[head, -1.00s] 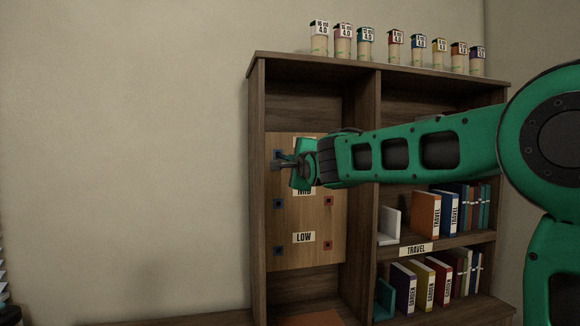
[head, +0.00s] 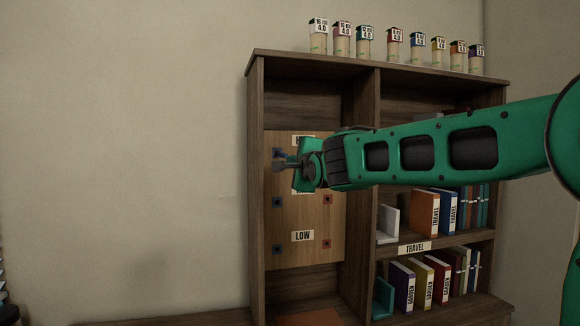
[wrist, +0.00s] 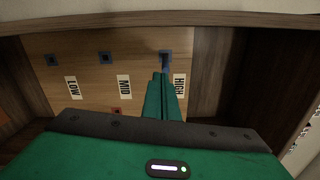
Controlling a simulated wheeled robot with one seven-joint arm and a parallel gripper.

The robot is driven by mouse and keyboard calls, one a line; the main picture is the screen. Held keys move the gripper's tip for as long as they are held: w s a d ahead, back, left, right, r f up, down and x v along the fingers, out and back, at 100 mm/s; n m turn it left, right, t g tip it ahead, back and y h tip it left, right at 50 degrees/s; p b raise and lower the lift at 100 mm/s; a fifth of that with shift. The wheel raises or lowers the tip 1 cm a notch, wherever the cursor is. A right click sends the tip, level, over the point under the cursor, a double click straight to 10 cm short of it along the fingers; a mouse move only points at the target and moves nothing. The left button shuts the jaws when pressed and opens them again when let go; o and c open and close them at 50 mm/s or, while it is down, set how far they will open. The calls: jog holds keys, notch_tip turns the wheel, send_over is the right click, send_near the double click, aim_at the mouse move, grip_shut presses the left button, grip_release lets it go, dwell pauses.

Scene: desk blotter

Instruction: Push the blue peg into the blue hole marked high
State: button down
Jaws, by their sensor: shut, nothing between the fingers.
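The wooden peg board (head: 310,215) stands upright in the left bay of the shelf, with HIGH, MID and LOW labels. In the wrist view, the blue hole marked high (wrist: 165,55) is beside the HIGH label (wrist: 179,87). A blue peg (wrist: 166,67) appears to stick out of that hole; how deep it sits I cannot tell. My gripper (wrist: 158,75) is shut and empty, its tips close to the peg's outer end; whether they touch is unclear. In the head view my gripper (head: 281,163) is in front of the high row and partly covers it.
Blue holes at mid (wrist: 105,58) and low (wrist: 51,60) line the board, with a red hole (wrist: 115,112) at mid. The shelf's upright divider (head: 361,230) stands right of the board. Books (head: 425,213) fill the right bay.

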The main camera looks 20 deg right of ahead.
jog(key=s, duration=0.9)
jog(key=s+d+f+n+g+h, duration=0.1)
jog(key=s+d+f+n+g, duration=0.15)
jog(key=s+d+f, duration=0.45)
jog(key=s+d+f+n+g+h, duration=0.1)
jog(key=s+d+f+n+g, duration=0.2)
jog(key=f, duration=0.7)
jog(key=s+d+f+n+g+h, duration=0.1)
jog(key=s+d+f+g, duration=0.35)
jog(key=d+f, duration=0.3)
jog(key=s+f+n+g+y, duration=0.1)
jog(key=s+f+n+g, duration=0.1)
jog(key=s+f, duration=0.3)
jog(key=s+f+n+g+y, duration=0.1)
jog(key=s+f+n+g, duration=0.1)
jog(key=s, duration=1)
jog(key=s+f+n+g+y, duration=0.1)
jog(key=s+f+n+g, duration=0.2)
jog(key=s+f, duration=0.4)
jog(key=s+g, duration=0.1)
jog(key=s, duration=0.1)
jog(key=shift+s+f, duration=0.3)
jog(key=shift+w+f, duration=0.25)
jog(key=shift+w, duration=0.4)
